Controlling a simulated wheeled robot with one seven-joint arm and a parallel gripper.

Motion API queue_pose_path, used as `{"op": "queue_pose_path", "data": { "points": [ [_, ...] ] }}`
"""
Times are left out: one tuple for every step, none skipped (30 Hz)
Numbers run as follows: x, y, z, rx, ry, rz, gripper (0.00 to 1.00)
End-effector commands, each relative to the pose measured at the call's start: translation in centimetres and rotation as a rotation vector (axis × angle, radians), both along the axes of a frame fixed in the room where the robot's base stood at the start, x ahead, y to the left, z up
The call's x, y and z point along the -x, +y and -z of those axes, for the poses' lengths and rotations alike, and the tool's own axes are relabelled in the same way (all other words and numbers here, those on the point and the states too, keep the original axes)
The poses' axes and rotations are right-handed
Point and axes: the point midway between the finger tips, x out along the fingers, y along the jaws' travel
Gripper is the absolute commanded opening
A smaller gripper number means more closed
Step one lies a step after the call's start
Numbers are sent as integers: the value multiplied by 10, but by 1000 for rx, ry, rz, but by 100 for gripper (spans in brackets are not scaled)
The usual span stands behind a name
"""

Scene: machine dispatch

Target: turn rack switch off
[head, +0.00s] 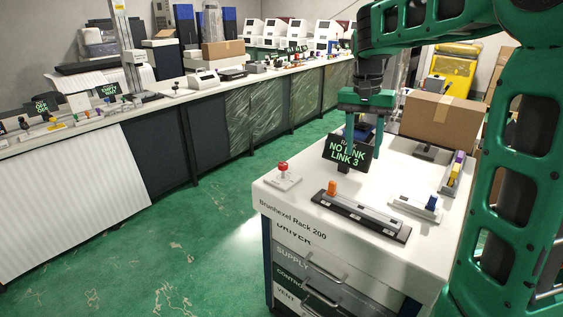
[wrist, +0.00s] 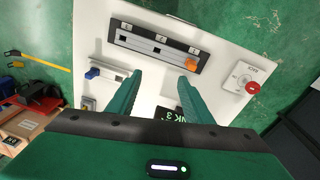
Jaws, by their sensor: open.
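The white-topped rack (head: 300,208), lettered Brunhexel Rack 200, bears several controls. A red knob on a small white base (head: 283,177) stands at its left; it also shows at the right in the wrist view (wrist: 253,88). A dark rail with labelled positions (head: 360,214) carries an orange knob (head: 332,187) at one end, seen in the wrist view too (wrist: 191,64). A blue knob on a pale rail (head: 431,202) is at the right. My gripper (head: 364,152) is open and empty, pointing down above the rack top near the display.
A small black display (head: 347,152) reads NO LINK, LINK 3, close to my fingers. A cardboard box (head: 441,120) stands behind on the right. A long bench (head: 215,92) with devices runs along the left. Green floor (head: 200,220) between is free.

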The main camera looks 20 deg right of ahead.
Motion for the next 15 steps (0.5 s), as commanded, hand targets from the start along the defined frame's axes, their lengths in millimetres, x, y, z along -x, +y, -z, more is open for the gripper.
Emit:
{"op": "queue_pose_path", "data": {
  "points": [
    [-29, 14, 1, -2, 0, 8, 46],
    [-43, 21, 0, -4, -3, 19, 46],
    [-62, 32, 1, -7, -6, 32, 46],
    [-76, 41, 1, -10, -9, 41, 46],
    [-90, 49, 2, -14, -11, 52, 46],
    [-107, 62, 4, -21, -13, 65, 46],
    [-120, 71, 6, -26, -15, 76, 46],
    [-131, 80, 8, -32, -16, 85, 46],
    [-146, 92, 11, -39, -18, 99, 46],
    [-155, 100, 13, -45, -19, 110, 46],
    [-164, 109, 15, -52, -19, 120, 46],
    [-175, 119, 18, -59, -21, 130, 46],
    [-182, 126, 20, -65, -20, 139, 46],
    [-188, 132, 22, -70, -21, 147, 46],
    [-195, 139, 24, -76, -21, 156, 46]
  ]
}}
